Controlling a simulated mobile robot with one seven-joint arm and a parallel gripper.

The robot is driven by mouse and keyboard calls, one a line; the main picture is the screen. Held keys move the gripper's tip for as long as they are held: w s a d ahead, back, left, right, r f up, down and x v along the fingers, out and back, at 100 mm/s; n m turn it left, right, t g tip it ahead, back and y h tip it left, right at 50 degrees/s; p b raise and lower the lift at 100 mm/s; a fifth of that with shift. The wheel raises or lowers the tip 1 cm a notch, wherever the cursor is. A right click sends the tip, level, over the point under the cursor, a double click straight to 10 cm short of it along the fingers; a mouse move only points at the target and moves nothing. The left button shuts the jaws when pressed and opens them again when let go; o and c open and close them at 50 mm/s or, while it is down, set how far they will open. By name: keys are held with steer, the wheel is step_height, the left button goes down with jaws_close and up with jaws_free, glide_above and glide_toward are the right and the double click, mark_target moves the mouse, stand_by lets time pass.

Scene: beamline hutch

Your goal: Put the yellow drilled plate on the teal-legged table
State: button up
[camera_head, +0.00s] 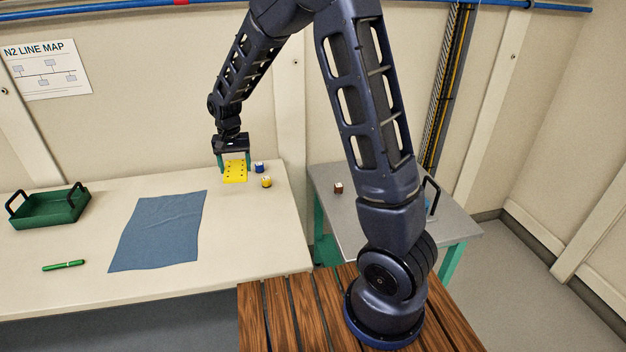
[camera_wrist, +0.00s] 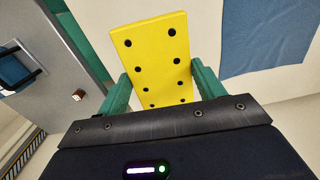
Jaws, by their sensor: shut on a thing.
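The yellow drilled plate (camera_head: 235,173) is a flat plate with rows of dark holes. It also fills the middle of the wrist view (camera_wrist: 156,55). My gripper (camera_head: 234,161) has green fingers, one on each side of the plate, and is shut on it. The plate is over the back right part of the cream table; I cannot tell whether it touches the top. The teal-legged table (camera_head: 325,180) has a grey top and stands to the right, partly hidden behind my arm. Its top also shows at the left of the wrist view (camera_wrist: 75,50).
A dark red cube (camera_head: 338,188) and a black-handled blue object (camera_head: 431,205) are on the grey table. The cream table (camera_head: 90,285) holds a blue cube (camera_head: 259,167), a yellow cube (camera_head: 266,182), a blue cloth (camera_head: 160,232), a green tray (camera_head: 50,222) and a green pen (camera_head: 64,265).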

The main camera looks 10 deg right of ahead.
steer(key=w+d+f+n, duration=0.1)
steer(key=w+d+n, duration=0.4)
steer(key=w+d, duration=0.5)
steer(key=n, duration=1.5)
glide_above(348, 178)
step_height(348, 178, down, 6)
steer(key=r, duration=0.1)
step_height(348, 178, down, 20)
steer(key=shift+w+d+r, duration=0.1)
steer(key=shift+w+r, duration=0.05)
steer(key=o, duration=1.1)
steer(key=shift+c, duration=0.2)
steer(key=shift+o, duration=0.9)
